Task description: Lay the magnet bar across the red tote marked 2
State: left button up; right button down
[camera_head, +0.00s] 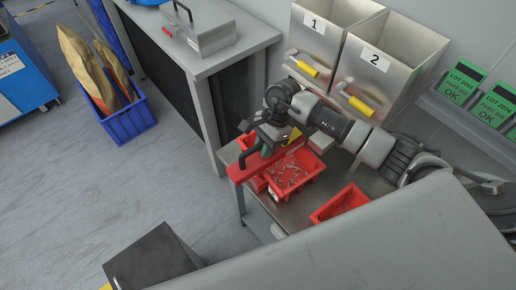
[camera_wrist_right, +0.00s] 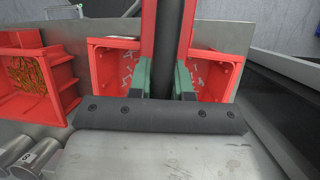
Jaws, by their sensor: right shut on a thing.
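My right gripper (camera_head: 268,143) is shut on the dark handle of the red magnet bar (camera_head: 262,161). In the right wrist view, its green fingertips (camera_wrist_right: 164,80) stand on both sides of the dark handle (camera_wrist_right: 169,40), with the red bar (camera_wrist_right: 148,30) beneath. The bar is above one end of a red tote (camera_head: 296,172) holding small silvery pieces, whose rim also shows in the wrist view (camera_wrist_right: 105,42). I cannot tell whether bar and tote touch. No number is readable on the totes. My left gripper is not in view.
Another red tote (camera_head: 341,204) stands to the right on the bench; the wrist view shows a red tote (camera_wrist_right: 62,75) with copper-coloured pieces. Steel bins marked 1 (camera_head: 309,50) and 2 (camera_head: 372,80) stand behind. A toolbox (camera_head: 209,38) sits on the side bench.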

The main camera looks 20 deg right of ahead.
jog(key=shift+w+d, duration=0.25)
jog(key=shift+d, duration=0.7)
jog(key=shift+w+d, duration=0.25)
jog(key=shift+d, duration=0.7)
jog(key=shift+d+f, duration=0.1)
jog(key=shift+d, duration=0.05)
jog(key=shift+f+b, duration=0.3)
jog(key=shift+b, duration=0.25)
jog(key=c, duration=1)
grip_release()
jog(key=shift+o, duration=0.2)
jog(key=shift+f, duration=0.1)
